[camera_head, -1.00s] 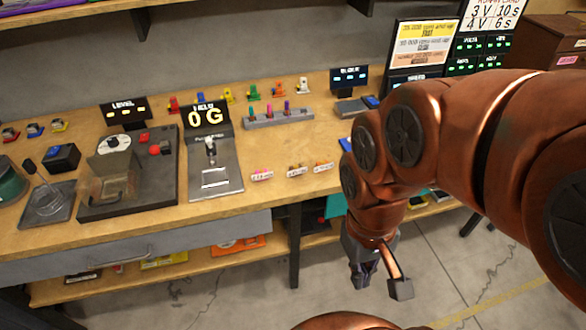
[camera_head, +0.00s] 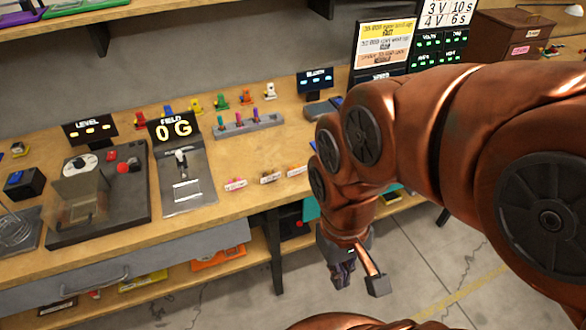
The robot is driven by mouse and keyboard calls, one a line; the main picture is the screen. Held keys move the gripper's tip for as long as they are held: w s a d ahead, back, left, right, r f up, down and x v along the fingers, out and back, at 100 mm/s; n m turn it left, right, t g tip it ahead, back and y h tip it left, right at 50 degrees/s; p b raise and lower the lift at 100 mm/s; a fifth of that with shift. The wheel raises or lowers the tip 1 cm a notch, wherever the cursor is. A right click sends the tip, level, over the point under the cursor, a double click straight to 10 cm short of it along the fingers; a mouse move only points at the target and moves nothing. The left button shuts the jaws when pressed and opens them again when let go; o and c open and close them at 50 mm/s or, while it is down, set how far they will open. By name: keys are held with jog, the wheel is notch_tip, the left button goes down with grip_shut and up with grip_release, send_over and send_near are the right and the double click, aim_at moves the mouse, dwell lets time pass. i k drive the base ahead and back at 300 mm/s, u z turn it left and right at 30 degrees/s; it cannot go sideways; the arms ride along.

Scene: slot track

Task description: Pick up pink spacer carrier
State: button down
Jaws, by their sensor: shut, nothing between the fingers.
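The pink spacer carrier (camera_head: 235,184) is a small pink and white piece lying on the wooden workbench near its front edge, at the left end of a short row. Beside it lie a brown carrier (camera_head: 270,177) and an orange carrier (camera_head: 297,170). My gripper (camera_head: 343,284) hangs pointing down in front of the bench, to the right of the pink carrier and apart from it, over the floor. It is shut and empty.
The bench (camera_head: 225,205) holds a "FIELD 0 G" device (camera_head: 183,175), a "LEVEL" station (camera_head: 100,195) and a grey rack (camera_head: 248,125) with coloured pegs. Several coloured pieces stand behind the rack. A lower shelf (camera_head: 255,258) runs under the bench. Open floor (camera_head: 430,265) lies to the right.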

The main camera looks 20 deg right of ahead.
aim_at(236, 183)
jog(key=z, duration=0.85)
jog(key=k, duration=1.25)
jog(key=u, duration=0.85)
jog(key=i, duration=0.7)
jog(key=u, duration=0.75)
jog(key=i, duration=0.85)
jog(key=z, duration=0.1)
